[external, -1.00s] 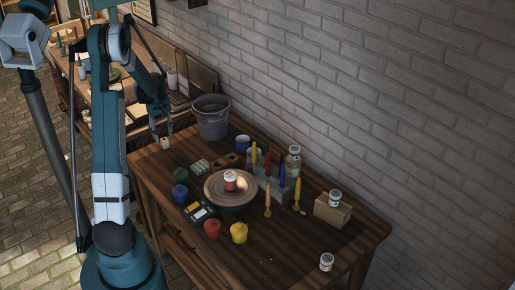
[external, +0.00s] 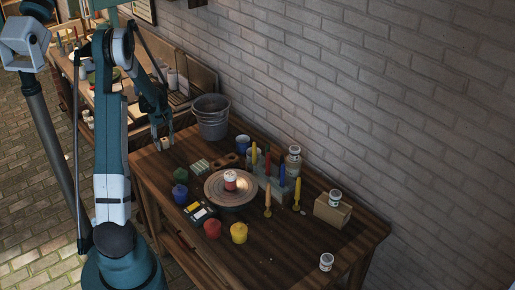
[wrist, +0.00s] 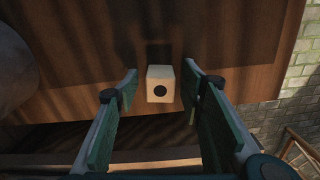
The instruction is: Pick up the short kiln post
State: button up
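The short kiln post is a small pale beige block with a dark round hole. In the wrist view the post (wrist: 160,76) stands on the wooden table between my two fingers, with a visible gap on each side. My gripper (wrist: 160,80) is open, and neither finger touches the post. In the external view my gripper (external: 161,136) is low over the table's far left end. The post (external: 165,143) shows there only as a small pale patch at the fingertips, partly hidden by them.
A grey bucket (external: 211,117) stands to the right of my gripper, and shows dark at the wrist view's left edge (wrist: 14,70). A round turntable (external: 215,190), paint pots and candles fill the middle of the table (external: 275,250). The table edge is close to the post.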

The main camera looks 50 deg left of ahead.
aim_at(164, 139)
jog(key=shift+c, duration=0.2)
jog(key=c, duration=1)
jog(key=shift+r, duration=0.1)
jog(key=shift+r+p, duration=0.7)
jog(key=shift+r, duration=4.25)
